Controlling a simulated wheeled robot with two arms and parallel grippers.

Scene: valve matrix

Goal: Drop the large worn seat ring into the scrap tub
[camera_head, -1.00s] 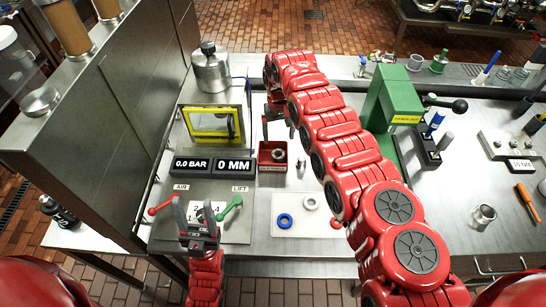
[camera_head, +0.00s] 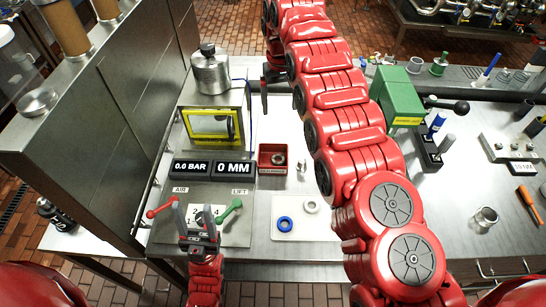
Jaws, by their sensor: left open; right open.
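The red tub (camera_head: 263,165) with a label on its front stands on the bench, right of the displays. A dark metallic ring (camera_head: 280,158) lies inside it; its wear cannot be made out. A pale ring (camera_head: 311,207) and a blue ring (camera_head: 283,224) lie on a white mat (camera_head: 297,233) in front of the tub. My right gripper (camera_head: 265,98) is open, raised behind and above the tub and apart from it; one finger shows clearly. My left gripper (camera_head: 197,222) is open and empty above the front of the press panel.
The displays (camera_head: 213,168), red AIR lever (camera_head: 160,207) and green LIFT lever (camera_head: 231,208) surround my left gripper. A yellow-framed press (camera_head: 210,125) stands behind. A green machine (camera_head: 399,98) stands right of my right arm. A small metal part (camera_head: 301,165) stands beside the tub.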

